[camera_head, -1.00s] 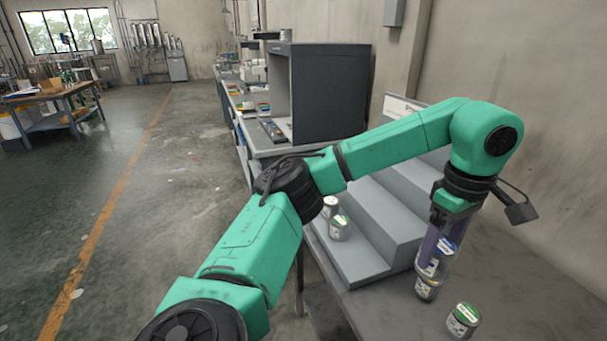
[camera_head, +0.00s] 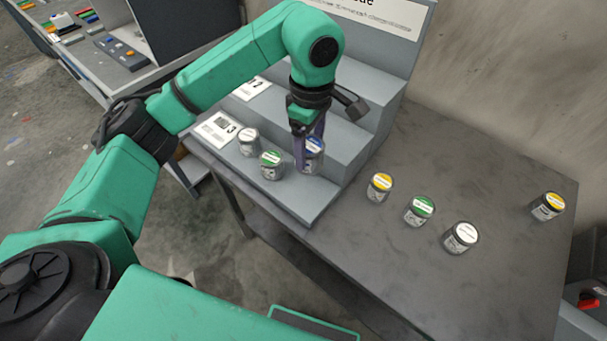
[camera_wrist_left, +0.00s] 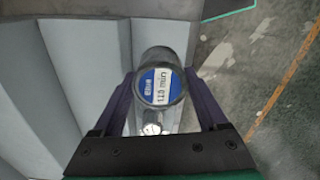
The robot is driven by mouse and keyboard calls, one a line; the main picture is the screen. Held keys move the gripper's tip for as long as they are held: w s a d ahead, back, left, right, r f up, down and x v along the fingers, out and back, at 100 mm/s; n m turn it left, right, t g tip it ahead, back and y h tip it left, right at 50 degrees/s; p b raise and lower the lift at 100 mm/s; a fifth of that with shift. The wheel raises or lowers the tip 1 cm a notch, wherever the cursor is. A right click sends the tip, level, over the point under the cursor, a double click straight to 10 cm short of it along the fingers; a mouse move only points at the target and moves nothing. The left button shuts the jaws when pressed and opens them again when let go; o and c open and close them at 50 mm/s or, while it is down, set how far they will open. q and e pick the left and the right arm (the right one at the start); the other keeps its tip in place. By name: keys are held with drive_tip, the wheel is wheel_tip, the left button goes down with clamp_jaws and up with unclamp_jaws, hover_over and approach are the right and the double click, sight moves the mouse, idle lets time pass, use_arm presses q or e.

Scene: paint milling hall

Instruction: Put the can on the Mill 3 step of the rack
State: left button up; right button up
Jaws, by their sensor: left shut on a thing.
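My left gripper (camera_head: 308,160) is shut on a can with a blue and white lid (camera_head: 314,146). In the left wrist view the fingers flank this can (camera_wrist_left: 160,88), whose lid reads "115 min". The can is upright at the right part of the lowest step (camera_head: 300,205) of the grey rack; I cannot tell if it touches the step. A card (camera_head: 217,129) ending in "3" lies at this step's left end. A can with a green lid (camera_head: 271,166) and one with a white lid (camera_head: 248,142) stand on the same step. My right gripper is out of view.
On the table (camera_head: 400,285) right of the rack stand a yellow-lidded can (camera_head: 380,187), a green-lidded can (camera_head: 419,211), a white-lidded can (camera_head: 461,238) and another yellow-lidded can (camera_head: 547,206). A card marked "2" (camera_head: 252,88) lies on the step above.

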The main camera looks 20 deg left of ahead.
use_arm(q)
drive_tip(key=f+p, duration=0.3)
drive_tip(key=f, duration=0.8)
drive_tip(key=shift+a+f, duration=0.1)
drive_tip(key=shift+a, duration=0.1)
drive_tip(key=shift+w+a+f, duration=0.1)
drive_tip(key=shift+w+f, duration=0.05)
drive_tip(key=shift+f, duration=0.2)
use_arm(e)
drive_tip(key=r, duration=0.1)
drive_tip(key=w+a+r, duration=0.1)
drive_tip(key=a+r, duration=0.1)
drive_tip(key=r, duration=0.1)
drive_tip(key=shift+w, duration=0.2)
use_arm(q)
drive_tip(key=shift+f, duration=0.15)
drive_tip(key=o, duration=1.4)
drive_tip(key=shift+o, duration=0.4)
drive_tip(key=shift+r, duration=0.35)
wheel_tip(320, 180, up, 11)
drive_tip(key=b, duration=0.4)
drive_tip(key=shift+b, duration=0.35)
drive_tip(key=shift+r, duration=0.4)
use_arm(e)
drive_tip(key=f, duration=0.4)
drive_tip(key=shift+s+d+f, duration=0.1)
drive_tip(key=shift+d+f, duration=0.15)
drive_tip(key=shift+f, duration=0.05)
